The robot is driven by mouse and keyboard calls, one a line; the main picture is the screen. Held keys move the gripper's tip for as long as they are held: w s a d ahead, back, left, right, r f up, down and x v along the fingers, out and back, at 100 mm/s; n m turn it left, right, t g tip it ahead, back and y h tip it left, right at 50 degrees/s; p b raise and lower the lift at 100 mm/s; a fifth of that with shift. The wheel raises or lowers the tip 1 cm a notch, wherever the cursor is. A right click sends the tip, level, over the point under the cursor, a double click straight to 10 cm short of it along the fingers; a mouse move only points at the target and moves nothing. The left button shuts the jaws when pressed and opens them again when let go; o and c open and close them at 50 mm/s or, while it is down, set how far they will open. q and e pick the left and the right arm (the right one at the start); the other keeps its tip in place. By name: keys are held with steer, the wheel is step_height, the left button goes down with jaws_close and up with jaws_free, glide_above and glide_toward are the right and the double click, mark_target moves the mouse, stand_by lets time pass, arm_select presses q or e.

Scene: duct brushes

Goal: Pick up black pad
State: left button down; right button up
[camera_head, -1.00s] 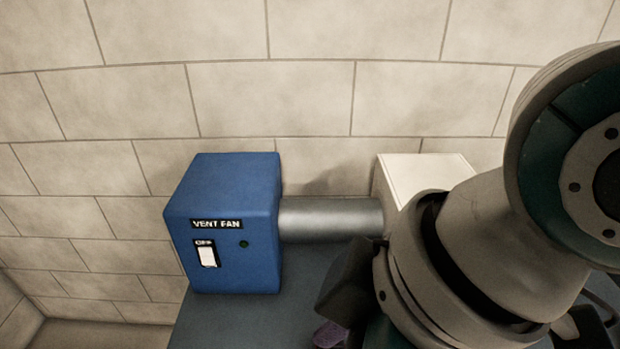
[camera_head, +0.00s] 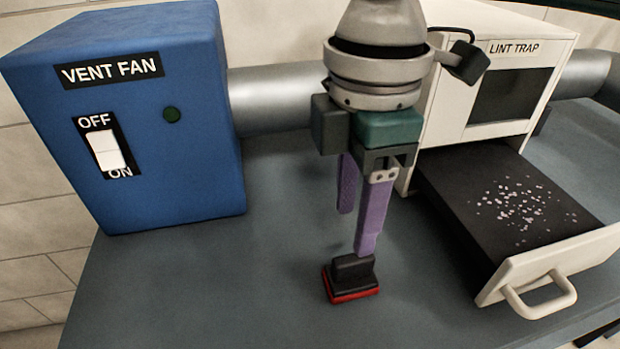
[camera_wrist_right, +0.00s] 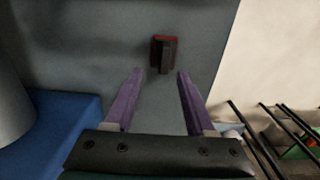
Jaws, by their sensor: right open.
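The black pad (camera_head: 352,273), a small black block with a grip on top and a red underside, rests on the grey tabletop. In the right wrist view the pad (camera_wrist_right: 164,54) lies ahead of and between my purple fingertips, not touching them as seen there. My right gripper (camera_head: 355,226) points down above the pad, with its fingers apart and nothing between them. One finger overlaps the pad's top edge in the head view. My right gripper also fills the lower middle of the right wrist view (camera_wrist_right: 160,74). My left gripper is not in view.
A blue vent fan box (camera_head: 150,130) with an OFF/ON switch stands at left. A metal duct (camera_head: 280,95) runs behind my gripper to the white lint trap (camera_head: 508,40). Its open drawer (camera_head: 560,255) holds pale lint bits. The table (camera_head: 210,290) front left is clear.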

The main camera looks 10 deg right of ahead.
mark_target(354, 258)
steer(key=f, duration=0.2)
steer(key=f+b, duration=0.1)
steer(key=f, duration=0.1)
steer(key=s+f, duration=0.1)
steer(key=f, duration=0.1)
steer(key=shift+d+f+b, duration=0.2)
steer(key=shift+f+b, duration=0.1)
steer(key=shift+f, duration=0.3)
steer(key=shift+c, duration=0.2)
jaws_close()
